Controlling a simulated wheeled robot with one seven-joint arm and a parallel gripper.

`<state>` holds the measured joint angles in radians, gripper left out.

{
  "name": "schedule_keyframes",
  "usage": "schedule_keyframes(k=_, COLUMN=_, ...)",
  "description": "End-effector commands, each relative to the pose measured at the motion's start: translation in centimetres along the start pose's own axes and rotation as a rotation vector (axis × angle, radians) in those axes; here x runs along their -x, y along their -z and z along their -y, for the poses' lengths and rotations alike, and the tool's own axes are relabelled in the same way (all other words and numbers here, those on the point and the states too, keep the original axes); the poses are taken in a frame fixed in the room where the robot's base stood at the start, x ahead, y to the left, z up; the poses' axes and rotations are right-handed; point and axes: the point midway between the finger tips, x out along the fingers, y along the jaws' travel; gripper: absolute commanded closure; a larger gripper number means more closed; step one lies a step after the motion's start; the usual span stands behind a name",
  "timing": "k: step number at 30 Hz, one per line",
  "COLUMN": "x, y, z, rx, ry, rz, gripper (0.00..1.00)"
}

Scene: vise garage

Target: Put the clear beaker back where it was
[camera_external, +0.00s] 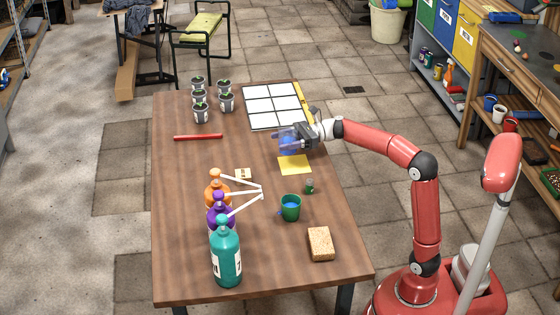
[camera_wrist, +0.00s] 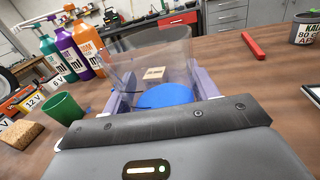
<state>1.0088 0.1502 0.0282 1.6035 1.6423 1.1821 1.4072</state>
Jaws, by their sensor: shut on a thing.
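The clear beaker (camera_wrist: 145,65) with blue liquid in its bottom is between the fingers of my gripper (camera_wrist: 160,95) in the wrist view. My gripper is shut on it. In the external view my gripper (camera_external: 297,137) holds the beaker (camera_external: 287,141) over the table, just beyond a yellow sheet (camera_external: 294,165) and near the white grid board (camera_external: 274,106). I cannot tell whether the beaker's base touches the table.
A green cup (camera_external: 290,208), a small green object (camera_external: 309,188) and a sponge (camera_external: 320,244) are at the near right. Pump bottles (camera_external: 225,256) stand at the near left. Several potted seedlings (camera_external: 200,113) and a red bar (camera_external: 198,137) are at the far left.

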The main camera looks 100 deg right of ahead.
Motion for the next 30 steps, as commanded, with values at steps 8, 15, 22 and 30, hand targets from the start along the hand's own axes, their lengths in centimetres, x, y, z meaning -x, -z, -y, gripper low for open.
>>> schedule_keyframes(k=8, x=0.0, y=3.2, z=0.1, rx=-0.003, ry=0.0, rz=-0.001, gripper=0.7)
schedule_keyframes(k=15, x=0.0, y=4.8, z=0.1, rx=0.001, ry=0.0, rz=0.002, gripper=0.7)
schedule_keyframes(k=22, x=0.0, y=4.8, z=0.1, rx=0.001, ry=-0.001, rz=0.001, gripper=0.7)
schedule_keyframes(k=30, x=0.0, y=5.0, z=0.2, rx=0.0, ry=-0.001, rz=0.0, gripper=0.19)
